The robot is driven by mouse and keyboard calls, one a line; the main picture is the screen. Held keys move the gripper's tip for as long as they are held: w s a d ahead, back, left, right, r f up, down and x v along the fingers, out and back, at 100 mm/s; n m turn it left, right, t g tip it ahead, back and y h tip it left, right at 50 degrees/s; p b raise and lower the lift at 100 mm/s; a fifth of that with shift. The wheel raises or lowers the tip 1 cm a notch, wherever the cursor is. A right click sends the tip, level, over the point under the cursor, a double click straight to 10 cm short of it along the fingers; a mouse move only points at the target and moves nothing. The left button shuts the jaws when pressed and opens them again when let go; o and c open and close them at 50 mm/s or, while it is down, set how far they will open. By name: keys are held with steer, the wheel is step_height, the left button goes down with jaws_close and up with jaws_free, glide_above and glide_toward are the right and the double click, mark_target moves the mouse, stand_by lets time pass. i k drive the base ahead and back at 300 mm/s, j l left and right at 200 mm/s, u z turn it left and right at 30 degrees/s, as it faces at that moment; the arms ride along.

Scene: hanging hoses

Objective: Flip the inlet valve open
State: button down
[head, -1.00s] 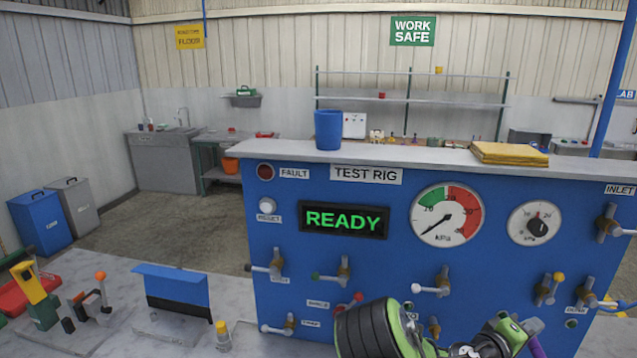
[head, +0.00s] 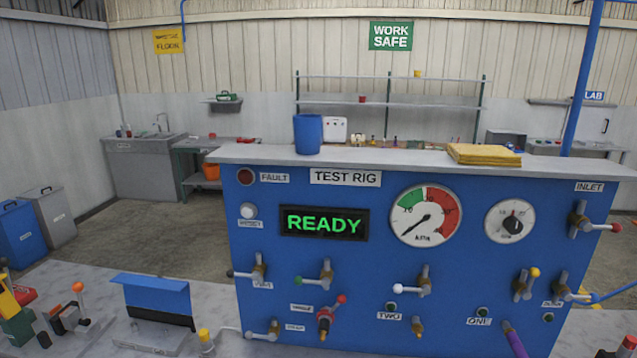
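The inlet valve (head: 580,220) is at the upper right of the blue test rig panel, below a white INLET label (head: 589,187). It has a brass-coloured body, and its grey lever with a red tip (head: 615,228) points right, roughly level and slightly down, reaching to the panel's right edge. Nothing touches the lever. My gripper is not in view.
The panel (head: 400,270) carries several other lever valves, a red-and-green gauge (head: 426,216), a smaller dial (head: 510,221) and a green READY display (head: 323,223). A purple hose end (head: 514,340) shows low right.

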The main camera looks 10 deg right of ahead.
mark_target(615, 228)
steer(key=k+l+z, duration=0.15)
steer(key=l+z, duration=0.15)
steer(key=l, duration=0.9)
steer(key=l+z, duration=0.3)
steer(key=l, duration=0.9)
steer(key=j+u, duration=0.15)
steer(key=u, duration=1.95)
steer(key=k+j, duration=0.05)
steer(key=j, duration=0.05)
